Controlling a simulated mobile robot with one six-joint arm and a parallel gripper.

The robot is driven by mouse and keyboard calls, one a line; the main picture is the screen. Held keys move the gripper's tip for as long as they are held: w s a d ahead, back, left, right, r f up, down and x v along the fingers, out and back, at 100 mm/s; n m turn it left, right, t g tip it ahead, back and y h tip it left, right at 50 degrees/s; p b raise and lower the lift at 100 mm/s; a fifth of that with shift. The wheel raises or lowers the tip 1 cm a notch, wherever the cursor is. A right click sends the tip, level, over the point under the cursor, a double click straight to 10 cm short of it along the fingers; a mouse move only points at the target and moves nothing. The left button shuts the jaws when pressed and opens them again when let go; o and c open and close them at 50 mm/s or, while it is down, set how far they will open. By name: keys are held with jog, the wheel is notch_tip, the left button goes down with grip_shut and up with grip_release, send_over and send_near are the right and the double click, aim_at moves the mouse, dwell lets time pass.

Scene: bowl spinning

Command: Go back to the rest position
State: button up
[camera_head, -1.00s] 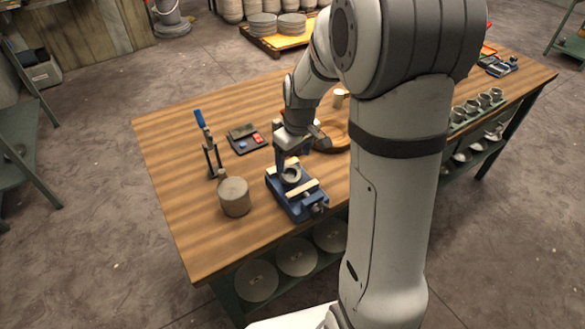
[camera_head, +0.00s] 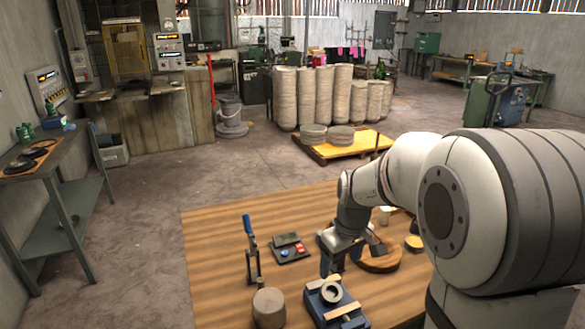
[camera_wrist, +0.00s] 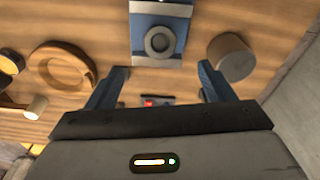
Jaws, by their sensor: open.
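My gripper (camera_head: 332,262) is open and empty, raised above the wooden table (camera_head: 215,290). In the wrist view its two blue fingers (camera_wrist: 160,84) stand wide apart with nothing between them. A blue vise (camera_head: 325,308) with a grey ring (camera_head: 331,292) on it stands on the table, in front of and below the gripper. The ring also shows in the wrist view (camera_wrist: 159,42), beyond the fingertips. My arm hides the right part of the table.
A grey cylinder (camera_head: 269,308) stands left of the vise. A blue-handled toggle clamp (camera_head: 251,250) and a dark tray with buttons (camera_head: 291,250) are behind it. A round wooden piece (camera_head: 380,259) lies right of the gripper. Stacked discs (camera_head: 287,98) stand on the floor behind.

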jog(key=s+r+m+t, duration=0.1)
jog(key=s+r+m, duration=0.1)
jog(key=s, duration=0.7)
jog(key=s+r+m+t, duration=0.1)
jog(key=s+r+m, duration=0.2)
jog(key=s, duration=0.7)
jog(key=shift+s+a+r+m+h, duration=0.2)
jog(key=shift+a+r+m+h, duration=0.05)
jog(key=shift+r+m+h, duration=0.05)
